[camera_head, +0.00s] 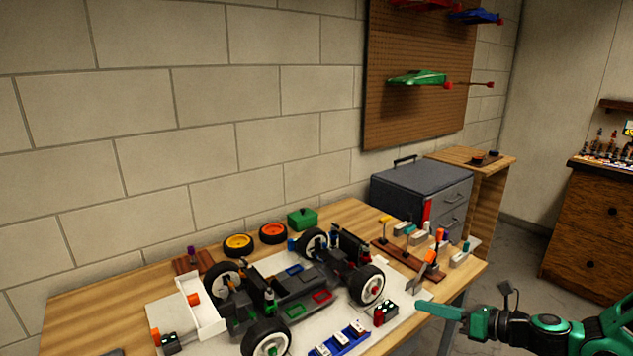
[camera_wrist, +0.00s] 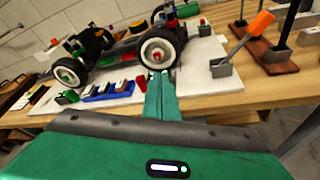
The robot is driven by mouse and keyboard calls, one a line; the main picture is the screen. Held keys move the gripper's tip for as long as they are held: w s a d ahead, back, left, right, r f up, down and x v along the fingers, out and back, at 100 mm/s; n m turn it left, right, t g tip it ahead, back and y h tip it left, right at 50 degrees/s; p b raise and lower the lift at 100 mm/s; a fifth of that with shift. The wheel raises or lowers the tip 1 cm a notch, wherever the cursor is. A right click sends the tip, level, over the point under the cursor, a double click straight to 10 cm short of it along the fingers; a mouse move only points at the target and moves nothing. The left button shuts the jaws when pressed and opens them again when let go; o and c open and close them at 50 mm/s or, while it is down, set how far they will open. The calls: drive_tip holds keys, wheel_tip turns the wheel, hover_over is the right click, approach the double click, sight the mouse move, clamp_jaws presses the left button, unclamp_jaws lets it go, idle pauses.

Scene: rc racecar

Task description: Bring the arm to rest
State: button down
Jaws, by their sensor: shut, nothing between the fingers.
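My green arm reaches in from the lower right of the head view. My gripper (camera_head: 422,305) is shut and empty, its tip pointing left near the front right edge of the table. In the wrist view my gripper (camera_wrist: 157,82) shows with its green fingers together, a wheel of the car behind the tips. The RC car chassis (camera_head: 305,285) stands on a white board (camera_head: 398,313) with its wheels on. I cannot tell whether the fingertips hang over the board or just in front of it.
The wooden table (camera_head: 95,305) also holds two loose wheels (camera_head: 238,245), a green box (camera_head: 302,218), a blue tray (camera_head: 343,339) and a tool rack (camera_head: 415,262). A grey drawer box (camera_head: 415,195) stands at the back right. The floor (camera_head: 530,270) right of the table is clear.

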drive_tip(key=s+d+f+n+g+h, duration=0.2)
drive_tip(key=s+n+g+h, duration=0.15)
drive_tip(key=s+n, duration=0.3)
drive_tip(key=s+d+f+n+g+h, duration=0.2)
drive_tip(key=s+n+g, duration=0.35)
drive_tip(key=n, duration=0.25)
drive_tip(key=s+d+r+n+h, duration=0.1)
drive_tip(key=s+d+r+n, duration=0.1)
drive_tip(key=s+r, duration=0.3)
drive_tip(key=s+d+r+n+h, duration=0.2)
drive_tip(key=s+d+r+n, duration=0.1)
drive_tip(key=s+r+n, duration=0.2)
drive_tip(key=s+d+r+n+g+h, duration=0.1)
drive_tip(key=s+d+r+n+h, duration=0.1)
drive_tip(key=s+r, duration=0.5)
drive_tip(key=shift+s+d+n, duration=0.7)
drive_tip(key=shift+s+n, duration=0.25)
drive_tip(key=shift+s, duration=0.1)
drive_tip(key=shift+s, duration=0.1)
